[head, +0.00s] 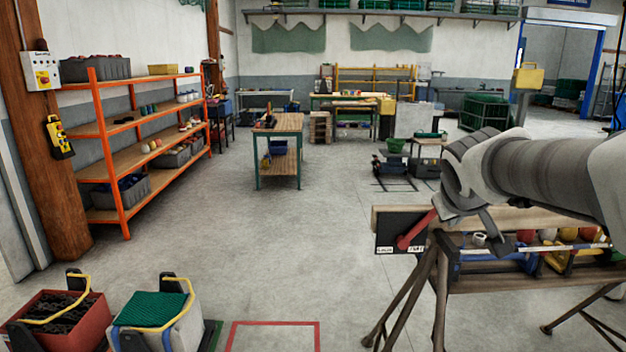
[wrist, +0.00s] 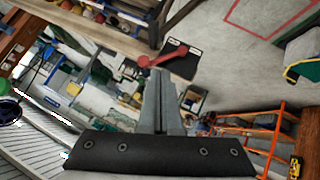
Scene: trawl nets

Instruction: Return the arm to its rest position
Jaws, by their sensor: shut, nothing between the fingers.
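My arm (head: 540,172) reaches in from the right in the head view, above a trestle bench (head: 550,216). My gripper (wrist: 163,80) shows in the wrist view with its two grey fingers together and nothing between them. Beyond the fingertips in that view is a red lever (wrist: 165,54) on a black panel (wrist: 185,62). In the head view the red lever (head: 416,231) slants on the black panel (head: 388,246) at the bench's left end. The fingers are apart from the lever as far as the wrist view shows.
Red, yellow and blue items lie along the bench. A red bin (head: 62,320) and a grey bin with green netting (head: 152,310) stand at front left. An orange shelf (head: 105,150) lines the left wall. The middle floor is open, with a wooden table (head: 278,124) behind.

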